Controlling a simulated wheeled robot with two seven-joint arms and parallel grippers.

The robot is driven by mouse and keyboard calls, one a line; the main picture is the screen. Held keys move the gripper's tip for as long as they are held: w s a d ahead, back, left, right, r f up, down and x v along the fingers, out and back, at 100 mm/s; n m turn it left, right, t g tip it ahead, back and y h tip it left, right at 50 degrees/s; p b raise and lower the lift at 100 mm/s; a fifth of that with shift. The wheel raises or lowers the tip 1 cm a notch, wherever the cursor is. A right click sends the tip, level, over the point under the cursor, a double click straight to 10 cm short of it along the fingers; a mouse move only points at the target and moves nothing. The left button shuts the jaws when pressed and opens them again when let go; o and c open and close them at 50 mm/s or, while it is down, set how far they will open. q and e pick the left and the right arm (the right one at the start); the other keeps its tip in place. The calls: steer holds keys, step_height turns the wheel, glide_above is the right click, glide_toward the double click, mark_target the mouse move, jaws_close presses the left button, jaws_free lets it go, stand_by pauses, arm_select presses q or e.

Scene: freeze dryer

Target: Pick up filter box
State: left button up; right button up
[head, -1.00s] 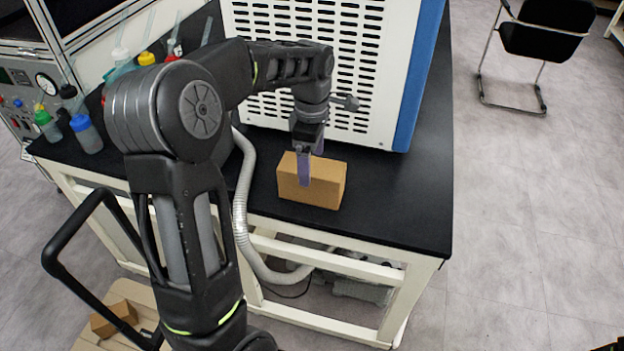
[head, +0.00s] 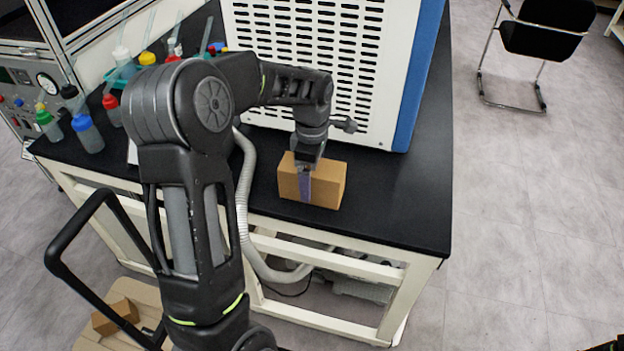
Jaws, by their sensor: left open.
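A brown cardboard filter box (head: 328,187) sits on the black bench top (head: 400,205), near its front edge and in front of the white machine. My left gripper (head: 305,182) points down at the box from above. One finger shows in front of the box's near face. The other finger is hidden behind the box or the gripper. The gripper is open, and the box still rests on the bench. My right gripper is not in view.
The white vented machine with a blue edge (head: 405,80) stands close behind the box. Several capped bottles (head: 87,133) stand at the left of the bench. A ribbed hose (head: 244,200) hangs at the front edge. The bench top right of the box is clear.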

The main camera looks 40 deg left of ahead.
arm_select(q)
steer(key=shift+c, duration=0.6)
jaws_close()
stand_by(0.5)
